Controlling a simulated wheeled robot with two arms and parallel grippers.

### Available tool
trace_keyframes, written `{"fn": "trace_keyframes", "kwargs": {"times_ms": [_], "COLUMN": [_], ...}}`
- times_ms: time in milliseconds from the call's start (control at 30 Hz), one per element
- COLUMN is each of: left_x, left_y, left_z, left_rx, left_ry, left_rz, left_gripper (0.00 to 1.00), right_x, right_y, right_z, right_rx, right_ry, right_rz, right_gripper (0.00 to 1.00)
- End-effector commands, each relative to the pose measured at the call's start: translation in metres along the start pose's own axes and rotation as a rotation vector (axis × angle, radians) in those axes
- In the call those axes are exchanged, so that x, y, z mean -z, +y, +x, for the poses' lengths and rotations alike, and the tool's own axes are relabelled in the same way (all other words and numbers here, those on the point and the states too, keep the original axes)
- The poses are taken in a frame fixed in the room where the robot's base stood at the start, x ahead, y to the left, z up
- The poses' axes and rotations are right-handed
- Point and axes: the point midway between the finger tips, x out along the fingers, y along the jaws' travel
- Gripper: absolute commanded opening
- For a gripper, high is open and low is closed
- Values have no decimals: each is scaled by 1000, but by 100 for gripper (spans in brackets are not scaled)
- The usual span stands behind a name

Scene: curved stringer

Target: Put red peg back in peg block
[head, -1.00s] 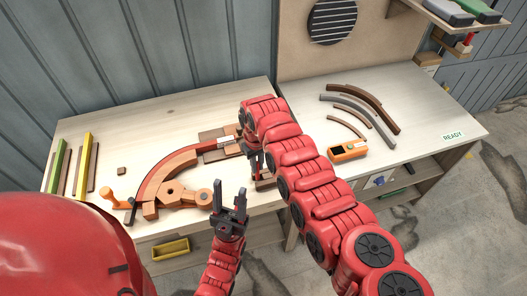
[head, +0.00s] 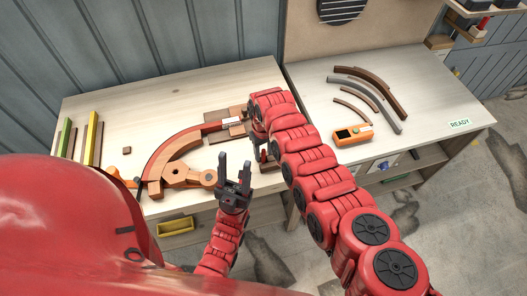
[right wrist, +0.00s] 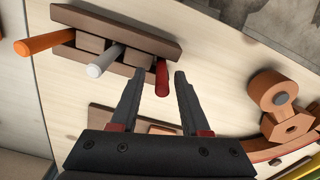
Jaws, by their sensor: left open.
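In the right wrist view, the red peg (right wrist: 162,80) stands at the right end of the brown peg block (right wrist: 160,45), its near end toward the camera. A white peg (right wrist: 105,60) and an orange peg (right wrist: 45,42) stand further left in the block. My right gripper (right wrist: 160,72) is open, with one finger on each side of the red peg and a gap visible. How deep the peg sits cannot be told. In the head view, my right arm hides most of the block. My left gripper (head: 236,168) is open and empty, near the bench's front edge.
A curved wooden form (head: 185,140) with a clamped red strip lies left of my right gripper. An orange device (head: 352,135) and several curved strips (head: 370,90) lie on the right bench. A yellow tray (head: 175,226) sits below the left bench.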

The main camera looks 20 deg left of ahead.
Motion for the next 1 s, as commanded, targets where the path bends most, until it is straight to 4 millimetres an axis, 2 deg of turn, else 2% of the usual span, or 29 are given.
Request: {"fn": "trace_keyframes", "kwargs": {"times_ms": [267, 367, 467, 667, 733, 933, 1000], "left_x": [0, 1, 1, 0, -1, -4, -4], "left_y": [0, 0, 0, 0, 0, 1, 1], "left_z": [1, 8, 4, 2, -7, -24, -23], "left_rx": [0, 0, 0, 0, 0, 0, 0], "left_ry": [0, 0, 0, 0, 0, 0, 0], "left_rz": [0, 0, 0, 0, 0, 0, 0], "left_gripper": [50, 50, 50, 50, 50, 50, 50], "right_x": [0, 0, 1, 1, 2, 2, 1], "right_y": [0, 0, 0, 0, 1, 1, 2], "right_z": [-1, -8, -10, -35, -44, -86, -102], "right_rx": [0, 0, 0, 0, -2, -2, -1], "right_ry": [0, 0, 1, 7, 8, 9, 4], "right_rz": [0, -1, -1, 1, 0, 0, 2], "right_gripper": [47, 47, 47, 47, 47, 47, 47]}}
